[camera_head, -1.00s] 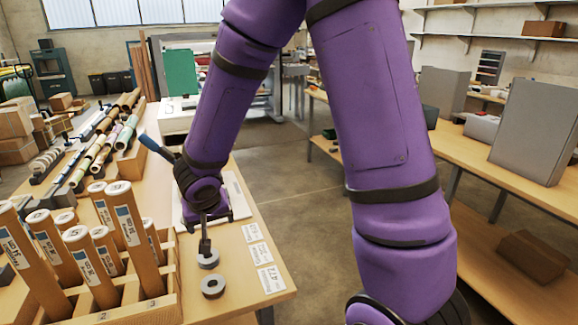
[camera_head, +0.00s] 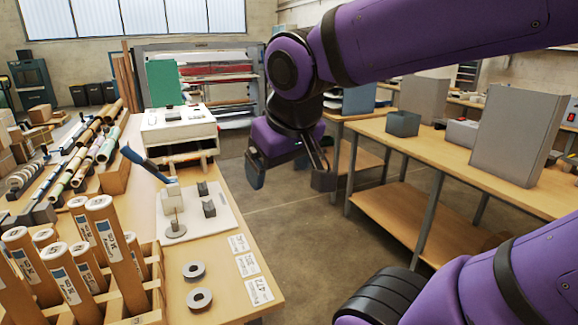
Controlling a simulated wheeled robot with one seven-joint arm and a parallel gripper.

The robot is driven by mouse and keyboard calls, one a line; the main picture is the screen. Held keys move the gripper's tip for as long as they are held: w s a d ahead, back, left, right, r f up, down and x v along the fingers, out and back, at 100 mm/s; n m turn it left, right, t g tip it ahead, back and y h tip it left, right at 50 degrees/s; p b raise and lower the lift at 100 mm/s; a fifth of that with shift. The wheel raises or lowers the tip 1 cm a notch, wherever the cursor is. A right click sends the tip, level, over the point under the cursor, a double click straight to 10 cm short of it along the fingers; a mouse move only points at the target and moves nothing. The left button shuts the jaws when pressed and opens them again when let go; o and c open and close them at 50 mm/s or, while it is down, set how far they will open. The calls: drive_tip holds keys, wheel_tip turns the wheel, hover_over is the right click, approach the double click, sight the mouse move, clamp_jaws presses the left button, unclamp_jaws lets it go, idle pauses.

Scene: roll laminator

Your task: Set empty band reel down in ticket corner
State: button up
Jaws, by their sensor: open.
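Two grey ring-shaped reels lie flat on the wooden table near its front right corner. The farther reel (camera_head: 194,270) and the nearer reel (camera_head: 199,299) are slightly apart, each with an open centre hole. Which one is the empty band reel is hard to tell by looks alone. White printed tickets lie just to their right: a far one (camera_head: 237,243), a middle one (camera_head: 246,264) and a near one (camera_head: 258,291). My gripper (camera_head: 290,180) is open and empty, its two fingers wide apart. It hangs over the aisle, right of the table and clear of both reels.
A wooden rack of labelled cardboard tubes (camera_head: 121,262) stands left of the reels. Behind them is a white board (camera_head: 219,224) with dark blocks and a blue-handled lever (camera_head: 147,166). A second bench (camera_head: 432,160) with grey boxes stands at right. The aisle floor between is clear.

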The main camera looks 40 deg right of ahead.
drive_tip(key=s, duration=0.1)
drive_tip(key=s+y, duration=0.1)
drive_tip(key=s+a+r+n, duration=0.1)
drive_tip(key=shift+s, duration=0.1)
